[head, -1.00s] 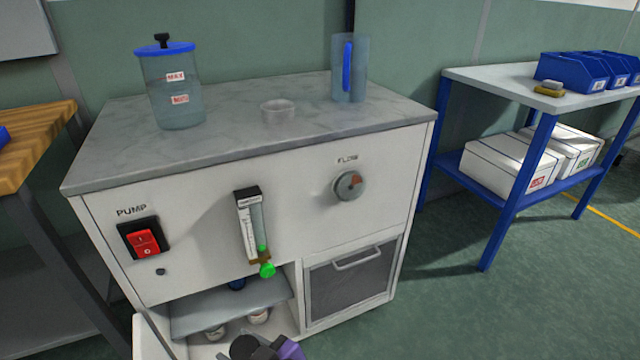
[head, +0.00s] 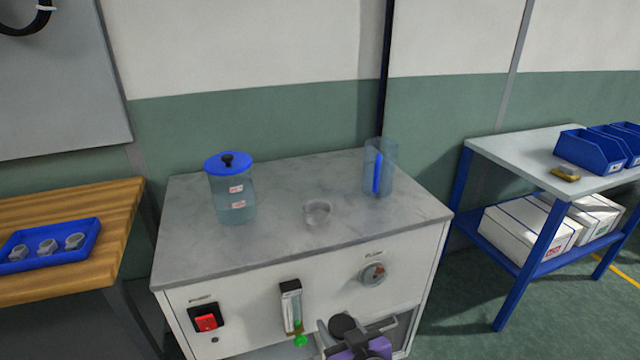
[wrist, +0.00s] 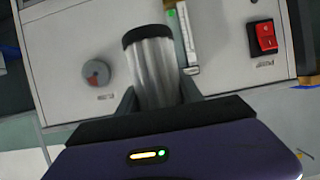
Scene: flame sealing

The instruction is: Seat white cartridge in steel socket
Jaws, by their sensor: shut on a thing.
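My gripper (head: 358,336) is at the bottom of the head view, in front of the white cabinet. It is shut on a silvery cylinder with a black end (wrist: 153,72), which stands between the two fingers in the wrist view. Its dark round top (head: 343,325) shows in the head view. I cannot tell whether this is the white cartridge. I see nothing that is clearly the steel socket. A short clear cup (head: 317,212) sits on the grey countertop (head: 280,245).
A blue tray (head: 50,262) with grey round parts lies on the wooden bench (head: 115,205). The cabinet front bears a red switch (head: 206,321), a flow tube (head: 291,308) and a knob (head: 373,273).

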